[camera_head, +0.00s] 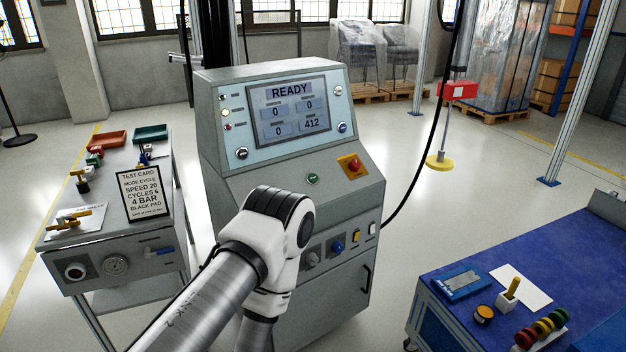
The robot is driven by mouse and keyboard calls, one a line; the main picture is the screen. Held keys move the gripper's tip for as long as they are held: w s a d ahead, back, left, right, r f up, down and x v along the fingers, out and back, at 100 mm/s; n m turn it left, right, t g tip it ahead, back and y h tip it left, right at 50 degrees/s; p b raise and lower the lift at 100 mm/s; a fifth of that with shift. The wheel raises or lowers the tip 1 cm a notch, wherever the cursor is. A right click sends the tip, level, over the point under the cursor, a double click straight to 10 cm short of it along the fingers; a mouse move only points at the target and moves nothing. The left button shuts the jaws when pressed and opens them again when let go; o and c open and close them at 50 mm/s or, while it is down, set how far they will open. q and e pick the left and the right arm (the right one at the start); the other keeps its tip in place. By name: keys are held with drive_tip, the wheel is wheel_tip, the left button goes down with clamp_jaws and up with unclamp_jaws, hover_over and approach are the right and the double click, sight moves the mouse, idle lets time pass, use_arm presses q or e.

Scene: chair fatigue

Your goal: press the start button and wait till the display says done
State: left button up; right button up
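The grey machine cabinet (225,150) stands in the middle of the head view. Its display (289,108) reads READY, with fields showing 0, 0, 0 and 412. A small green button (313,178) sits on the sloped panel below the display; it looks like the start button, but its label is too small to read. One of my arms reaches up from the bottom in front of the cabinet and hides part of its lower panel. Neither gripper shows in the view.
A red emergency-stop button on a yellow plate (352,165) sits right of the green button. Knobs and switches line the lower panel. A test card (145,194) stands on the grey side table (95,240) at left. A blue workbench (560,250) stands at right.

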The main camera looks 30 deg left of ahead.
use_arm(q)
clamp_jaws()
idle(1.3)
